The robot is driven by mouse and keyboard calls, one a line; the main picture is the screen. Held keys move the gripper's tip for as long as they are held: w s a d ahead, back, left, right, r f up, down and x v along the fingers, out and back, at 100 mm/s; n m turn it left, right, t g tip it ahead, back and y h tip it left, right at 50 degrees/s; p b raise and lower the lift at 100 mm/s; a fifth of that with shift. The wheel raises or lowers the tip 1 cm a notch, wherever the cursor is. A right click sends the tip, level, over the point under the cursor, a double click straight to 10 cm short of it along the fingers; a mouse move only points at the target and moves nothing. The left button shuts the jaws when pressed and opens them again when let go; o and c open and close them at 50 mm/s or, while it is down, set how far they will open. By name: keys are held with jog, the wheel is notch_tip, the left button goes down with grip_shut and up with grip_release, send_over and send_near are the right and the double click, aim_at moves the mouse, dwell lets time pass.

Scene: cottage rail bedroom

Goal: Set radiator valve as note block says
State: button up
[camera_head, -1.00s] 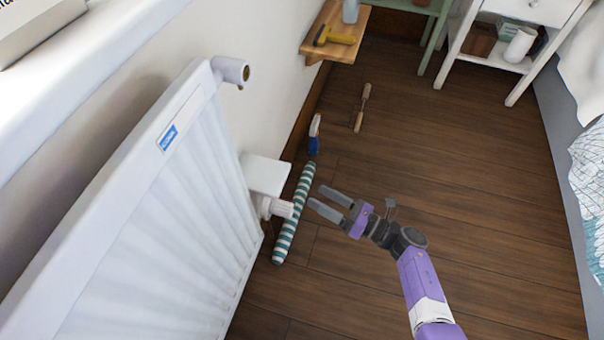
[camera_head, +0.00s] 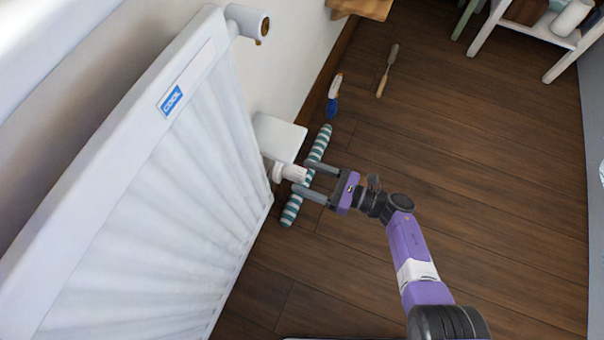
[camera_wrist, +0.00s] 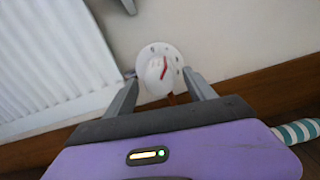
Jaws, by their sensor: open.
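The white radiator valve knob (camera_head: 290,172) sticks out from the radiator's lower right side. In the wrist view the knob (camera_wrist: 158,76) shows face-on, with a red pointer mark and small marks on the pale disc around it. My gripper (camera_head: 306,178) is open, its two fingers reaching to either side of the knob's end. I cannot tell whether they touch it. In the wrist view my gripper (camera_wrist: 163,90) has a finger at each side of the knob's lower part. No note block is recognisable in the current views.
The white radiator (camera_head: 150,190) carries a blue "COOL" label (camera_head: 172,100). A white box-like piece (camera_head: 278,137) sits just above the valve. A striped draught roll (camera_head: 318,145), a blue-and-white bottle (camera_head: 333,97) and a wooden-handled tool (camera_head: 387,70) lie on the floor. Floor to the right is clear.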

jog(key=shift+x, duration=0.9)
jog(key=shift+c, duration=0.4)
jog(key=c, duration=1.3)
